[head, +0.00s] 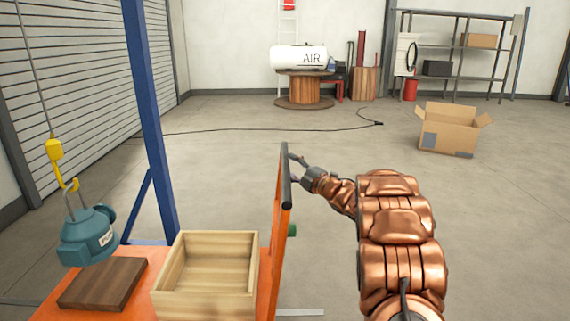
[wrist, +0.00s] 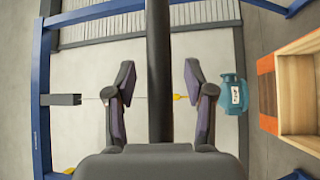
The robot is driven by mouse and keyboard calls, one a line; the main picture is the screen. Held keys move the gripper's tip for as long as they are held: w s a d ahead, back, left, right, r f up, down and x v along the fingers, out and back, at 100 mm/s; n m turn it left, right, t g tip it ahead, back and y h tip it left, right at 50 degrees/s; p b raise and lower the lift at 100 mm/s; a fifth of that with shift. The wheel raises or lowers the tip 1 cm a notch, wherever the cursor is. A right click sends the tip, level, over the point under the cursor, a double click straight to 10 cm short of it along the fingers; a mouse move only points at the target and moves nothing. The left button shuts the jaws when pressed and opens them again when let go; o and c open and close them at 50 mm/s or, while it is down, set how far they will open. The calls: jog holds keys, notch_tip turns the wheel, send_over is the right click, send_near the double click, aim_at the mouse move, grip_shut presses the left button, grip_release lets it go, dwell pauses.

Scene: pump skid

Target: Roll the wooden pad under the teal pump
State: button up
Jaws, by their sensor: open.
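The teal pump (head: 88,238) hangs upright from a yellow hook at the left in the head view. It also shows in the wrist view (wrist: 231,95). The dark brown wooden pad (head: 103,283) lies flat on the deck of an orange cart (head: 55,290), low in the picture beside the pump. In the wrist view the pump appears just off the cart's edge. The cart's dark push bar (head: 285,165) tops an orange upright. My gripper (wrist: 160,80) is open, with the bar showing between its fingers. I cannot tell whether they touch it.
An open light wooden box (head: 207,275) stands on the cart beside the pad. A blue gantry post (head: 150,110) rises behind the cart. A cardboard box (head: 449,130) and a cable (head: 270,129) lie on the floor ahead. The floor between is clear.

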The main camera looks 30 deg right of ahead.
jog(key=v, duration=0.8)
jog(key=shift+s, duration=0.35)
jog(key=shift+w+d+r, duration=0.1)
jog(key=shift+d, duration=0.05)
